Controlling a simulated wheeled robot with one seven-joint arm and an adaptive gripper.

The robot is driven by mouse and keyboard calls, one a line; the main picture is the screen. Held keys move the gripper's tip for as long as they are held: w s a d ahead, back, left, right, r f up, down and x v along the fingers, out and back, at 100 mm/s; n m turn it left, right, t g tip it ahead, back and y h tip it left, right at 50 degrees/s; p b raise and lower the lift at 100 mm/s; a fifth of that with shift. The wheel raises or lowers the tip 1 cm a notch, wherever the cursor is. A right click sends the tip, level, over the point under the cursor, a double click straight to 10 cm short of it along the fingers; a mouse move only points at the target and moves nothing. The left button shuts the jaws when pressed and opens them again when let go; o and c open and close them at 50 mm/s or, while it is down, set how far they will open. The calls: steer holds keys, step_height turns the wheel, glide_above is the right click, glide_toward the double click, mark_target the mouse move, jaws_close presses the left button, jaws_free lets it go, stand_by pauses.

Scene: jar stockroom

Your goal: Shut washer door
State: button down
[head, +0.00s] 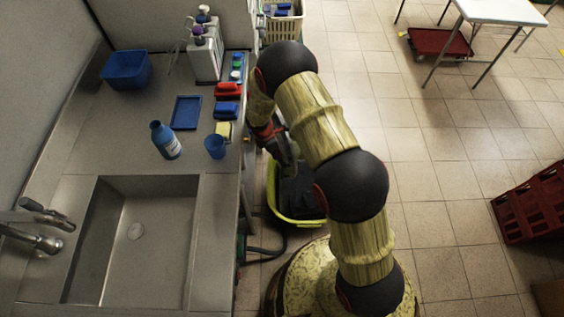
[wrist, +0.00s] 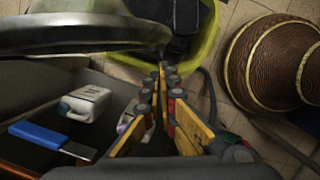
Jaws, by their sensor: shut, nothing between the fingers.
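The washer door (wrist: 85,38) appears to be the round, grey-rimmed disc at the upper left of the wrist view. It stands out from the front below the counter, so it looks open. My gripper (wrist: 164,68) is shut and empty, its yellow and black fingers together at the tips. The fingertips are close to the right end of the door's rim; I cannot tell whether they touch it. In the head view my gripper (head: 284,150) is beside the counter's front edge, partly hidden by my arm. The washer body is hidden under the counter there.
A yellow-green tub (head: 300,212) with dark cloth stands on the floor below my gripper. The counter (head: 110,150) with its sink (head: 135,240) lies left. A white jug (wrist: 88,102) and a blue item (wrist: 45,136) lie below the door in the wrist view. A red crate (head: 535,205) stands right.

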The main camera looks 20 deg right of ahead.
mark_target(283, 167)
steer(key=b+x, duration=0.3)
steer(key=x, duration=0.7)
steer(key=shift+r, duration=0.1)
